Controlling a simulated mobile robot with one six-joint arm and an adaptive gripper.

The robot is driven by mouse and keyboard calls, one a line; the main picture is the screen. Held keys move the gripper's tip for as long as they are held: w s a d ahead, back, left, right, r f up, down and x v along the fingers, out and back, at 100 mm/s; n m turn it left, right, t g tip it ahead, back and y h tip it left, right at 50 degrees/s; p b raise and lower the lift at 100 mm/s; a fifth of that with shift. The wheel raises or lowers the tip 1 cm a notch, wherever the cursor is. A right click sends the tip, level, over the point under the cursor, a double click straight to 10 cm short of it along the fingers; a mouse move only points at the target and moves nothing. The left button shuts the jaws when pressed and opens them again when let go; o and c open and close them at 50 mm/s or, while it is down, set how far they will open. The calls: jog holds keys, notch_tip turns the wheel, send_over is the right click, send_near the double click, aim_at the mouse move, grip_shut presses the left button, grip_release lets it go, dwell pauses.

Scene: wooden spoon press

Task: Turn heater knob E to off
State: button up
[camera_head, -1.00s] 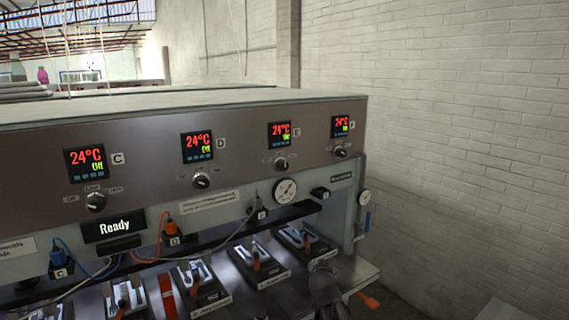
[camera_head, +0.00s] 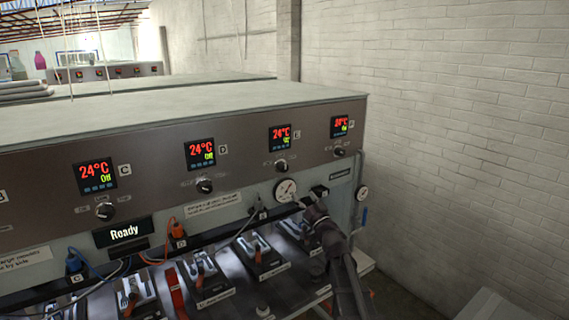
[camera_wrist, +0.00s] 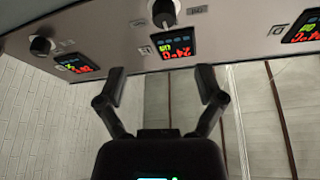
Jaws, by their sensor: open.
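Heater knob E (camera_head: 281,166) is a round dark knob with a pale face below the E display (camera_head: 280,138) on the brushed metal panel. The display reads 24°C in red; its small green line is hard to read. The wrist view looks upside down, and knob E (camera_wrist: 164,12) is at its top edge, above its display (camera_wrist: 175,47). My gripper (camera_wrist: 161,82) is open and empty, its fingers apart and clear of the knob. In the head view my gripper (camera_head: 307,204) is below and right of knob E, near the pressure gauge; its fingers are hard to make out.
Knob F (camera_head: 340,152) and knob D (camera_head: 204,186) flank knob E. Several clamps stand on the lower shelf. A white brick wall (camera_head: 450,130) is on the right.

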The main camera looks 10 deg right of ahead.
aim_at(285, 169)
jog(key=shift+a+r, duration=0.15)
dwell(0.3)
jog(key=p+x, duration=0.5)
jog(key=x, duration=0.8)
jog(key=shift+w+a+r, duration=0.25)
jog(key=shift+w, duration=0.05)
jog(key=c, duration=1.1)
